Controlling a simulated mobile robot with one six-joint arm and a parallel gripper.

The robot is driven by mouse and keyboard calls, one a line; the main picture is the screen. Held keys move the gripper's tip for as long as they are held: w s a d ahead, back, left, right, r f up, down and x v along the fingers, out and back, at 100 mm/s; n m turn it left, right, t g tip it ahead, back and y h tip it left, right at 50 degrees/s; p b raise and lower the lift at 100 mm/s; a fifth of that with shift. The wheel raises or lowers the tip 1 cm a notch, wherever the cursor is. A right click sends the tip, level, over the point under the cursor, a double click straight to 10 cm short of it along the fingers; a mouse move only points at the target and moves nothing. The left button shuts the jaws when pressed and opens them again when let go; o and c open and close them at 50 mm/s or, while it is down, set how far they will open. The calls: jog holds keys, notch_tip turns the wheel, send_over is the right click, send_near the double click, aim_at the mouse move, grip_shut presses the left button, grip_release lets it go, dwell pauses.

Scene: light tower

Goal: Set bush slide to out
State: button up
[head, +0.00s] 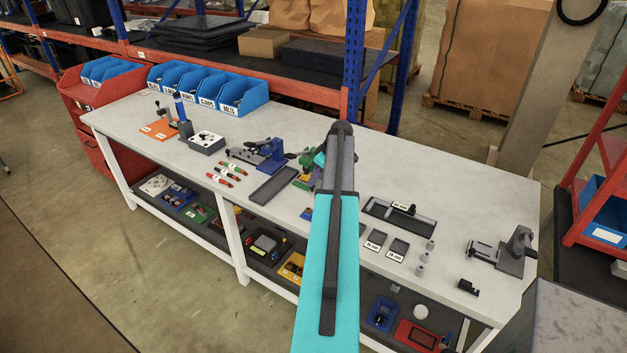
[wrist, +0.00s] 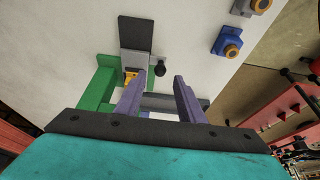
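A green fixture (wrist: 96,92) with a grey slide plate (wrist: 138,62), a yellow piece (wrist: 131,77) and a black round knob (wrist: 160,70) shows in the wrist view. I take this plate and knob to be the bush slide; no readable label confirms it, and I cannot tell its position. My gripper (wrist: 158,98) is open and empty, its two fingers apart in front of the fixture, with the knob seen between and beyond the fingertips. In the head view the green fixture (head: 305,180) is partly hidden behind my teal arm, which also hides my gripper.
The white bench (head: 460,190) holds a blue clamp fixture (head: 265,155) and a long grey tray (head: 273,186) left of my arm. A dark tray (head: 380,209) and a vise (head: 511,255) stand right. Blue bins (head: 200,86) line the back. Blue-and-orange parts (wrist: 228,42) show in the wrist view.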

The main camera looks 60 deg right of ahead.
jog(key=shift+p+x, duration=0.5)
jog(key=shift+x, duration=1.2)
jog(key=shift+c, duration=0.3)
grip_shut()
